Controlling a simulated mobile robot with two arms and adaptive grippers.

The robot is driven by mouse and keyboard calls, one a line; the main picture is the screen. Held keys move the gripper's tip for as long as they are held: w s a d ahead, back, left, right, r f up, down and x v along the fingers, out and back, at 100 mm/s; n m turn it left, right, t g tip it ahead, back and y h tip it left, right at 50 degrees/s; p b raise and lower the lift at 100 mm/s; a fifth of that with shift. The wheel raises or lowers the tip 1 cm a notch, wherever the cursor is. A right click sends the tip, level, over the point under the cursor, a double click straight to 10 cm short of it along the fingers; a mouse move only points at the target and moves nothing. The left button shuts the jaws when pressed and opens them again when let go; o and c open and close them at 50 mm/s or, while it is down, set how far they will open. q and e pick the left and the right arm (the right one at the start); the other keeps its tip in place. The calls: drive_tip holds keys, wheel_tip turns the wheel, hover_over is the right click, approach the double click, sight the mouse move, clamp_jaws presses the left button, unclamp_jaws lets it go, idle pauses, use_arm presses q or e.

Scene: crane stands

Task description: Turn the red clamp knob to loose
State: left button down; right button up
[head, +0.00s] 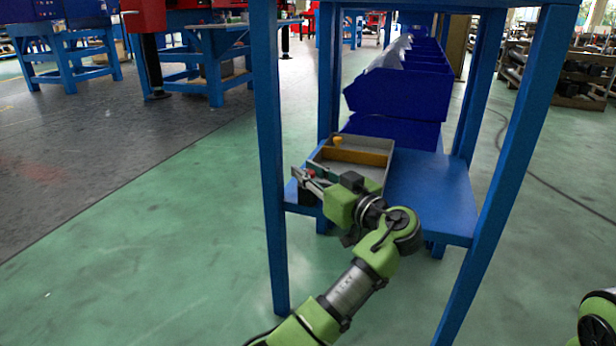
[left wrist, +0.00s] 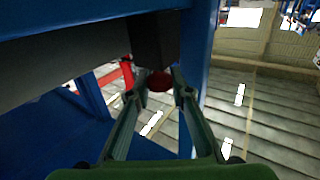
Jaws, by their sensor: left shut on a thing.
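The red clamp knob (left wrist: 159,81) is a small round knob under a dark block (left wrist: 155,40) in the left wrist view. My left gripper (left wrist: 159,88) has a finger on each side of the knob and is shut on it. In the head view my left gripper (head: 303,176) is at the left edge of the stand's low blue shelf (head: 430,190), beside the tray. The knob's far side is hidden, and its turn angle cannot be read. My right gripper is out of view.
A grey tray (head: 376,143) with a tan divider and a small yellow-orange piece (head: 338,141) sits on the shelf. Blue stand legs (head: 268,150) rise close to my left arm. Blue bins (head: 400,92) stand behind. Green floor to the left is clear.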

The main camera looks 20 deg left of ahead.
sight(308, 171)
use_arm(q)
drive_tip(key=shift+n+g+y+b, duration=1.25)
drive_tip(key=shift+n+g, duration=0.45)
drive_tip(key=shift+g, duration=1)
drive_tip(key=c, duration=1.8)
unclamp_jaws()
drive_tip(key=shift+r, duration=0.1)
wheel_tip(308, 171, up, 10)
drive_tip(key=shift+f, duration=0.1)
